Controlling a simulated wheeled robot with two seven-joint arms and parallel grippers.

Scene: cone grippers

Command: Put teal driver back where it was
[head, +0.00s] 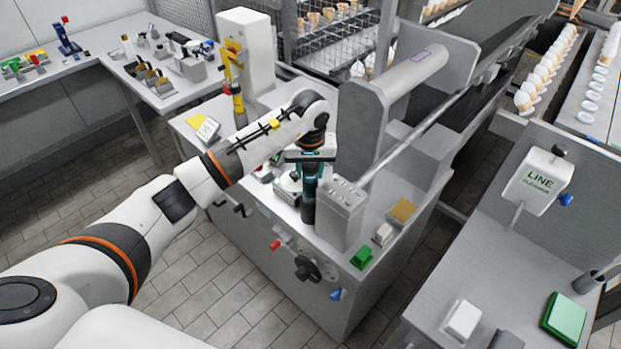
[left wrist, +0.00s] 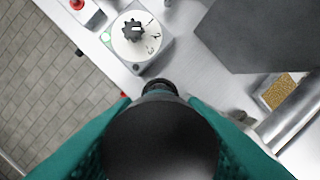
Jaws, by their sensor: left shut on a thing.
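The teal driver (head: 309,187), teal above with a dark lower part, is upright beside the grey metal block on the machine's bench top. My left gripper (head: 311,166) is shut on it from above. In the left wrist view the driver's dark round body (left wrist: 160,138) fills the lower middle, with teal on both sides. Its narrower black end points at the bench. I cannot tell if its lower end touches the bench. The place where it was stored is not clear from these views. My right gripper is not in view.
A grey block (head: 341,215) stands close right of the driver. A white dial (left wrist: 136,38) with a black knob lies beside it. A green block (head: 362,258) and a tan pad (head: 402,210) are on the bench's right part. A yellow-and-white post (head: 245,60) stands behind.

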